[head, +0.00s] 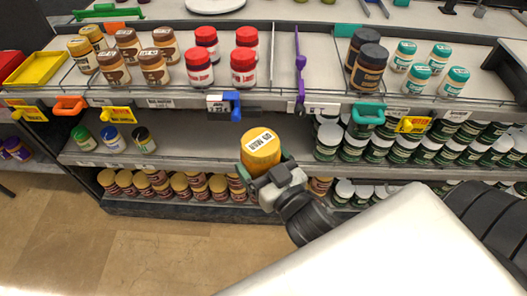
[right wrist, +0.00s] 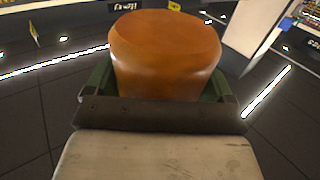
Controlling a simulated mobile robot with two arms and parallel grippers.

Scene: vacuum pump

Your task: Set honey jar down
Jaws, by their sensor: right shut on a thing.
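The honey jar (head: 260,148) has an orange-yellow lid with a white label that faces up in the head view. My right gripper (head: 266,174) is shut on it and holds it in front of the lower shelves, apart from the upper shelf edge. In the right wrist view the amber jar (right wrist: 165,45) sits between the green fingers of the gripper (right wrist: 165,92). The jar's lower part is hidden in the head view. My left gripper is not in view.
The upper shelf (head: 325,75) holds brown jars (head: 154,67), red jars (head: 200,67), dark jars (head: 369,68) and teal-lidded jars (head: 415,78). The middle shelf (head: 200,135) has bare room behind the held jar. Price tags and a blue clip (head: 231,105) line the upper edge.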

